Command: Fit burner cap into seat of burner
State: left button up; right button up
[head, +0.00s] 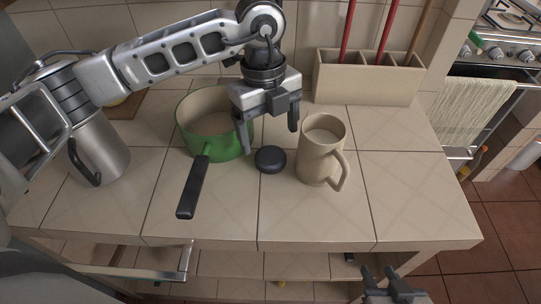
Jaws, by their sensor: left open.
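The burner cap, a small dark round disc (270,159), lies flat on the tiled counter between the green pan and the beige mug. My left gripper (267,139) hangs above and just behind the cap, pointing down, its two fingers spread apart and empty. My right gripper (392,290) is at the bottom edge, in front of and below the counter edge; its two fingers look apart with nothing visible between them. A stove (505,40) shows at the upper right; I cannot tell which burner has the seat.
A green pan (187,140) with a black handle stands close left of my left gripper. A beige mug (318,160) stands close right of the cap. A utensil box (365,84) is behind. A metal pot (105,150) stands left. The counter's right side is clear.

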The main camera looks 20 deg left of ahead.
aim_at(271, 156)
pick_arm(q)
jog(key=f, duration=0.3)
jog(key=f+p, duration=0.1)
jog(key=f, duration=0.1)
jog(key=shift+s+d, duration=0.15)
jog(key=shift+s, duration=0.2)
jog(key=c, duration=1.2)
jog(key=shift+r, duration=0.1)
